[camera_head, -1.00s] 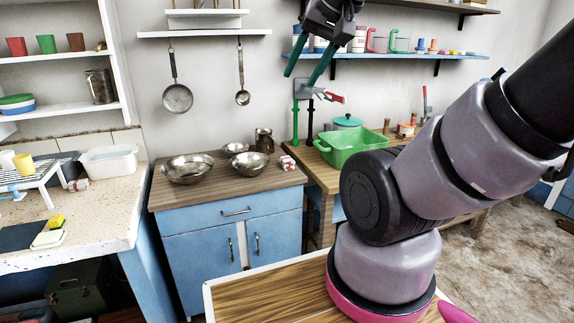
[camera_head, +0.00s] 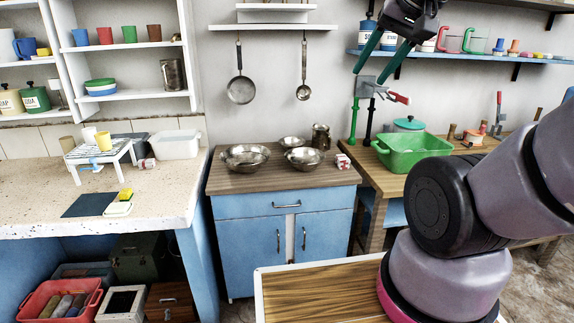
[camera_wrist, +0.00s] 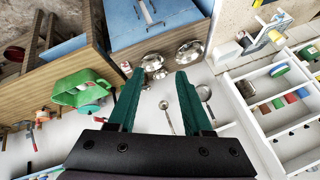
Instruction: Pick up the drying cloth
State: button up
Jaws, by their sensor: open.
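My gripper (camera_head: 375,75) is open and empty, high in front of the back wall in the head view. Its green fingers stand apart in the wrist view (camera_wrist: 160,76), with nothing between them. I cannot tell for sure which thing is the drying cloth. A flat dark blue rectangle (camera_head: 88,205) lies on the stone counter at the left. A small red-and-white bundle (camera_head: 343,161) sits on the wooden top of the blue cabinet, right of the bowls. A similar red-and-white piece (camera_head: 147,164) lies by the white tub. My gripper is far from all of these.
Metal bowls (camera_head: 245,157) and a metal mug (camera_head: 321,136) stand on the blue cabinet (camera_head: 287,237). A green basin (camera_head: 413,152) is on the wooden table to the right. A small white rack (camera_head: 98,152) and a white tub (camera_head: 175,145) stand on the stone counter (camera_head: 160,195).

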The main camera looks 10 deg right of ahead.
aim_at(342, 161)
jog(key=i+l, duration=0.1)
jog(key=i, duration=1.25)
jog(key=l+z, duration=0.05)
